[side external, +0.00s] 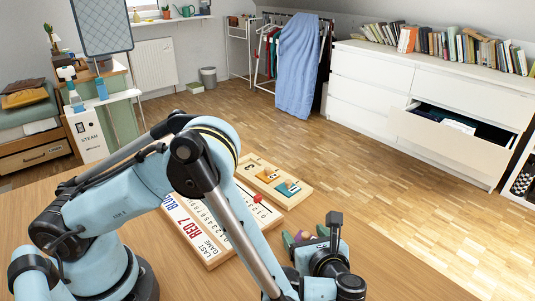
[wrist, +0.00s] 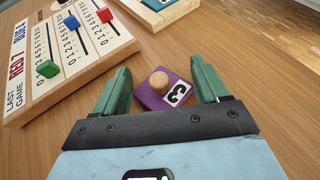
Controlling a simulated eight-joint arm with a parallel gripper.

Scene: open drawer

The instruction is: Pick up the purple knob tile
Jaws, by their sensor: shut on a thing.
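The purple knob tile (wrist: 172,96) has a round wooden knob (wrist: 159,80) and a white label with a black figure like a 3. In the wrist view it sits between the two green fingers of my gripper (wrist: 160,80), which is shut on it. In the side external view my gripper (side external: 305,236) is low over the front right of the table. A little purple (side external: 302,236) shows between its fingers there. The tile's lower edge is hidden by the gripper body in the wrist view. I cannot tell if the tile is off the table.
A scoreboard (wrist: 14,98) with green, blue and red sliders lies left of the tile. The wooden table (wrist: 262,80) is clear to the right. A white dresser (side external: 370,90) with an open drawer stands beyond.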

